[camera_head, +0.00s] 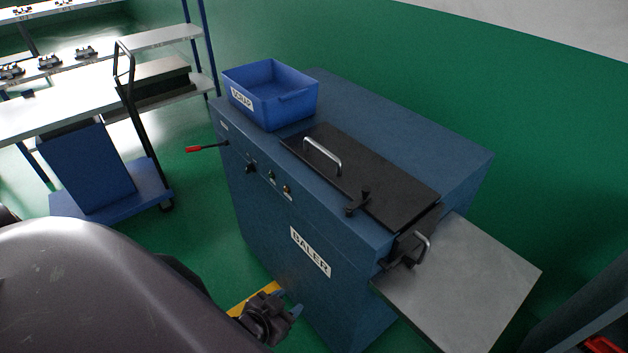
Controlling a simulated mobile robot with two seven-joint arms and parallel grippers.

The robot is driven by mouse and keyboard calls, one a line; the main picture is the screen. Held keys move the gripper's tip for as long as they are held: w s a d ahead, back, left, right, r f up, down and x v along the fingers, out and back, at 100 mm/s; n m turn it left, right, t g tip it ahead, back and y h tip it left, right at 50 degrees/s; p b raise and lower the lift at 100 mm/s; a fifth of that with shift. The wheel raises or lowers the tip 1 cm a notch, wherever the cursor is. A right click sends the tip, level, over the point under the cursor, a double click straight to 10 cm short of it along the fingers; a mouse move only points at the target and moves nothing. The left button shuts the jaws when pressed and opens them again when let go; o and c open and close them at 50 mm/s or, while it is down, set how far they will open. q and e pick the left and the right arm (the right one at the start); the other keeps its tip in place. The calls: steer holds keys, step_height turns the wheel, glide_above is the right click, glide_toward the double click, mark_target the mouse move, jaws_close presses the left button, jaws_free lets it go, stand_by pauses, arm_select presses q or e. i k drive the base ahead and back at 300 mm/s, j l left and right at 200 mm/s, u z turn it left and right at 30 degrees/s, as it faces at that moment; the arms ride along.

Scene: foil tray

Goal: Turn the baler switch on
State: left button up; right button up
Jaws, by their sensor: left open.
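The blue baler (270,225) stands in the middle, with a white "BALER" label on its front. A small black knob-like switch (250,168) sits on the upper left of its front panel; its setting is too small to tell. Two small buttons or lamps sit right of it, one pale or greenish (272,175) and one orange-red (287,189). My left gripper (291,303) is open and empty, low in front of the baler, below the label and well apart from the switch. My right gripper is not in view.
A red-tipped lever (193,149) sticks out at the baler's left. A blue "SCRAP" bin (257,99) and a black handled lid (370,180) are on top. A grey side table (470,285) is at right. A blue trolley (90,165) stands left, with green floor between.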

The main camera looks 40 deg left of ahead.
mark_target(250, 167)
steer(key=k+l+u, duration=0.15)
steer(key=u, duration=0.9)
